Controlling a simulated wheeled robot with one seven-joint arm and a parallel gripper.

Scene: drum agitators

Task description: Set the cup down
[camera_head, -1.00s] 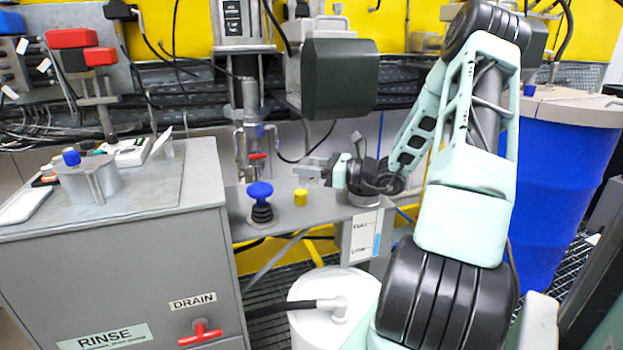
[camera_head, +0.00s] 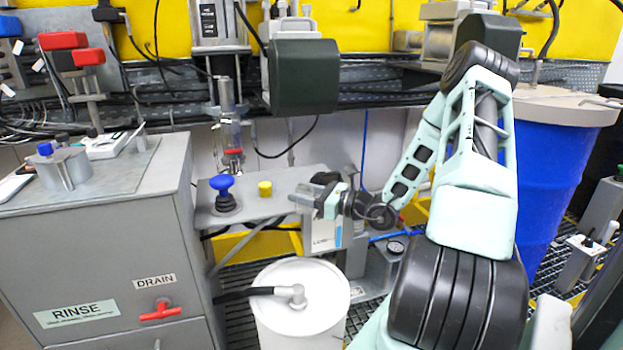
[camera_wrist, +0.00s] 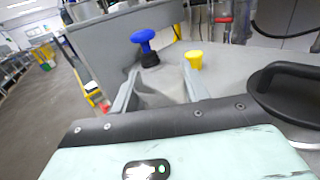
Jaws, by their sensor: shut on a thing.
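My gripper (camera_head: 322,196) is in front of the right end of a grey shelf (camera_head: 240,205) in the head view. In the wrist view my gripper's two grey fingers (camera_wrist: 160,82) reach forward with a pale grey thing (camera_wrist: 162,90) between them. This seems to be the cup, but its shape is blurred and mostly hidden. In the head view the held thing cannot be made out clearly against the gripper. I cannot tell whether it touches the shelf.
A blue knob on a black bellows (camera_head: 224,192) and a yellow cylinder (camera_head: 265,188) stand on the shelf. A grey RINSE cabinet (camera_head: 90,240) is at left. A white drum (camera_head: 300,310) stands below, and a large blue drum (camera_head: 548,180) at right.

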